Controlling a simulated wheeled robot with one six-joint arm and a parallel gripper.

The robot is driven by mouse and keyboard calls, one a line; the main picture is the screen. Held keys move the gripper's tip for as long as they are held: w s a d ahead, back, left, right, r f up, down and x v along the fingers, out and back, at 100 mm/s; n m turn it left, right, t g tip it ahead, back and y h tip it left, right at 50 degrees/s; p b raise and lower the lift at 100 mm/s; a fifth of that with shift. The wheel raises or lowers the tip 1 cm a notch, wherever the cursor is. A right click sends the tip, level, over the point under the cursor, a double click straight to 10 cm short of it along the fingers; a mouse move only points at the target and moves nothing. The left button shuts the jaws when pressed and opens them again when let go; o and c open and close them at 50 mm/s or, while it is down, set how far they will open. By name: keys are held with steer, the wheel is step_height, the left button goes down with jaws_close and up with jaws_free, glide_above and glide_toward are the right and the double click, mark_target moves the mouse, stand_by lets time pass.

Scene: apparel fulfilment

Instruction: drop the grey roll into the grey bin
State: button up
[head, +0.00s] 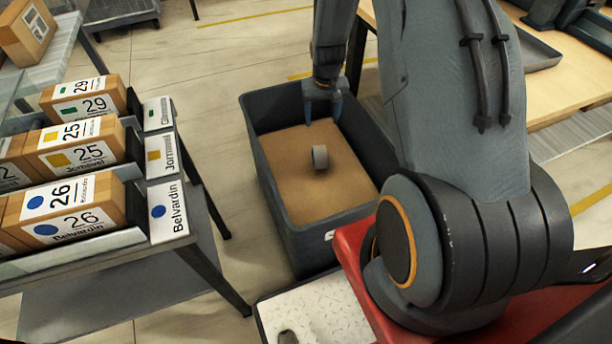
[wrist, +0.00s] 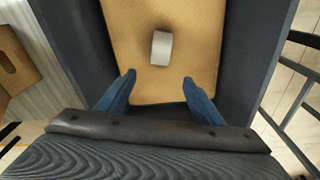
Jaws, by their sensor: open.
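The grey roll (head: 320,157) is inside the grey bin (head: 262,152), over its brown bottom. It also shows in the wrist view (wrist: 161,48), ahead of the fingertips and apart from them. Whether it rests on the bottom or is still in the air cannot be told. My gripper (head: 323,108) is over the bin's far part. In the wrist view its two blue fingers (wrist: 158,80) are spread wide with nothing between them. The bin's walls (wrist: 78,50) stand on both sides of the fingers there.
A table with labelled boxes (head: 75,155) stands left of the bin. A wooden workbench (head: 565,85) is at the right. Bare floor (head: 215,80) lies between the left table and the bin. A brown box with a hole (wrist: 14,62) shows at the wrist view's left edge.

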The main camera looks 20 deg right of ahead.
steer(key=r, duration=0.5)
steer(key=shift+s+a+r, duration=0.1)
steer(key=shift+s+r, duration=0.2)
steer(key=shift+s, duration=0.05)
